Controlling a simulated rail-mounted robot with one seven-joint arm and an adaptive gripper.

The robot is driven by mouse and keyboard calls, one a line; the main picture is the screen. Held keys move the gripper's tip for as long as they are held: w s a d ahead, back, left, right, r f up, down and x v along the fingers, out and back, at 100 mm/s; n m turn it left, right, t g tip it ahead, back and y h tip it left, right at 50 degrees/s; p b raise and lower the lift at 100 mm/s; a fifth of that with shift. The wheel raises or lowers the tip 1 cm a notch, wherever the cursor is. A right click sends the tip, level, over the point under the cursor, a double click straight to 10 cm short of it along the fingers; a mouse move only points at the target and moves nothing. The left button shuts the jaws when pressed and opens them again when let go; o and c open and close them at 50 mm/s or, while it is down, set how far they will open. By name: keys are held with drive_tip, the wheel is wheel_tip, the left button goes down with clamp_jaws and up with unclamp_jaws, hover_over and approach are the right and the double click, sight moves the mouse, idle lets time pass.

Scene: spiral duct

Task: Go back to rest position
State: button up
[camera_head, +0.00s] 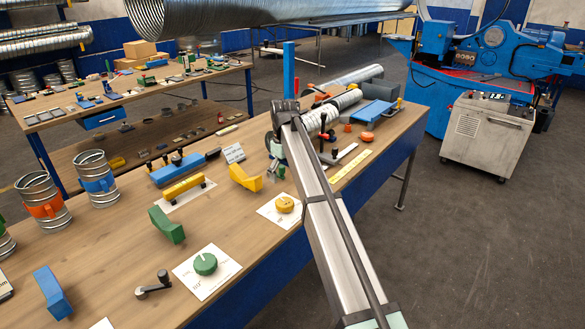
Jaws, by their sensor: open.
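My arm (325,220) reaches from the bottom right edge up over the workbench, bends at a dark joint, and its far part comes down behind the upper link. My gripper (277,170) is small in the picture, low over the bench behind the arm, and partly hidden by it. It is open, and I see nothing held in it. The workbench (110,235) has a wooden top with a blue side. A yellow angled block (245,178) and a white card with a yellow knob (284,204) are near the gripper.
Ribbed ducts with orange (45,205) and blue (97,182) bands stand at left. A green knob (205,264) and green block (166,225) are in front. A grey cabinet (487,133) stands right; floor between is clear.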

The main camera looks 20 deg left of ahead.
drive_tip(key=s+d+f+m, duration=0.35)
drive_tip(key=d+f, duration=0.55)
drive_tip(key=d, duration=0.3)
drive_tip(key=s+d+f+m, duration=0.2)
drive_tip(key=s+d+f, duration=0.3)
drive_tip(key=d+f, duration=0.5)
drive_tip(key=s+d+f+m, duration=0.35)
drive_tip(key=d+f, duration=0.45)
drive_tip(key=d, duration=0.5)
drive_tip(key=s+d+f+m, duration=0.2)
drive_tip(key=s+d+f, duration=0.3)
drive_tip(key=s+d, duration=0.3)
drive_tip(key=s+d+f+m, duration=0.35)
drive_tip(key=s+d, duration=0.25)
drive_tip(key=s, duration=0.3)
drive_tip(key=s+f+g, duration=0.2)
drive_tip(key=s+f, duration=0.4)
drive_tip(key=s, duration=0.3)
drive_tip(key=s+f+g, duration=0.2)
drive_tip(key=s+f, duration=0.4)
drive_tip(key=s, duration=0.4)
drive_tip(key=s+f+n+g, duration=0.1)
drive_tip(key=s+f+g, duration=0.1)
drive_tip(key=s+f, duration=0.4)
drive_tip(key=s, duration=0.3)
drive_tip(key=shift+s+a+g, duration=0.2)
drive_tip(key=shift+a+g, duration=0.1)
drive_tip(key=shift+g, duration=0.1)
